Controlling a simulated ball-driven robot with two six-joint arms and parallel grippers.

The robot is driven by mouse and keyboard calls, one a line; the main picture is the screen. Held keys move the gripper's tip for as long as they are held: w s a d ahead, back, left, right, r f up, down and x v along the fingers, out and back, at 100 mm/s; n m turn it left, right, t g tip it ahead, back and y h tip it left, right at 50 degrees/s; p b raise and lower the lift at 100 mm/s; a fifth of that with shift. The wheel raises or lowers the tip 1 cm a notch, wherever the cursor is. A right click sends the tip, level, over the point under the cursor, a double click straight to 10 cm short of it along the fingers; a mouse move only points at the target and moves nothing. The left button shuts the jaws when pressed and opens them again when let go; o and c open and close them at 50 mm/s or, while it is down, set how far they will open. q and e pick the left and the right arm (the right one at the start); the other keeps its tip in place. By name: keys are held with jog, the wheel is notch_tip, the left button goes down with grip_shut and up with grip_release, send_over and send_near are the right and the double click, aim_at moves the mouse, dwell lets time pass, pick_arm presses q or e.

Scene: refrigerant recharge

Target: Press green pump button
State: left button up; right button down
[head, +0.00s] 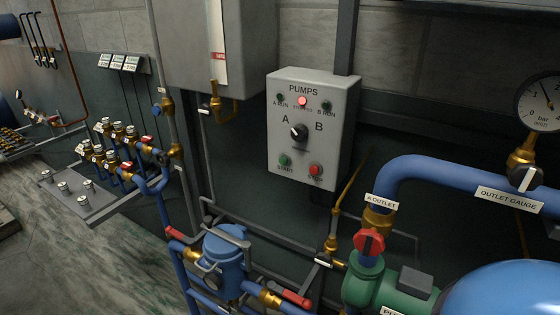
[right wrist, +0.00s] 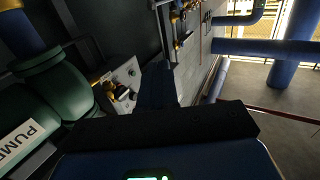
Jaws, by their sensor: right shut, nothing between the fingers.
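The grey pump control box (head: 311,132) is mounted on the wall in the upper middle of the head view. The green START button (head: 284,160) is at its lower left, with the red STOP button (head: 316,169) to its right. A black A/B selector knob (head: 299,132) sits above them, and the middle red lamp (head: 302,101) looks lit. My right gripper (right wrist: 157,84) shows in the right wrist view with its dark fingers shut and empty. Neither gripper shows in the head view, so nothing there covers the green button.
Below the box are a blue strainer (head: 223,262), a red valve handle (head: 369,242) and a green pump (head: 376,287). The blue outlet pipe (head: 440,172) runs at right. In the right wrist view, green pump casing (right wrist: 65,85) is at left, beside a grey panel (right wrist: 122,82).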

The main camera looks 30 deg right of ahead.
aim_at(284, 160)
jog(key=w+d+r+n+h+p, duration=0.1)
jog(key=w+r+p, duration=0.4)
jog(key=w, duration=0.6)
jog(key=w+d+r+n+h+p, duration=0.1)
jog(key=w+d+r+n+p, duration=0.1)
jog(key=w+r+p, duration=0.3)
jog(key=w+d+r+n+g+h+p, duration=0.1)
jog(key=w+r+n+p, duration=0.3)
jog(key=w+r, duration=0.7)
jog(key=w+d+h+p, duration=0.1)
jog(key=w, duration=0.4)
jog(key=shift+w+r+p, duration=0.2)
jog(key=shift+w+p, duration=0.2)
jog(key=shift+d, duration=0.15)
jog(key=w+d+p, duration=0.3)
jog(key=w+d, duration=0.1)
jog(key=d, duration=0.3)
jog(key=shift+w+d, duration=0.2)
jog(key=shift+d, duration=0.1)
dwell(0.4)
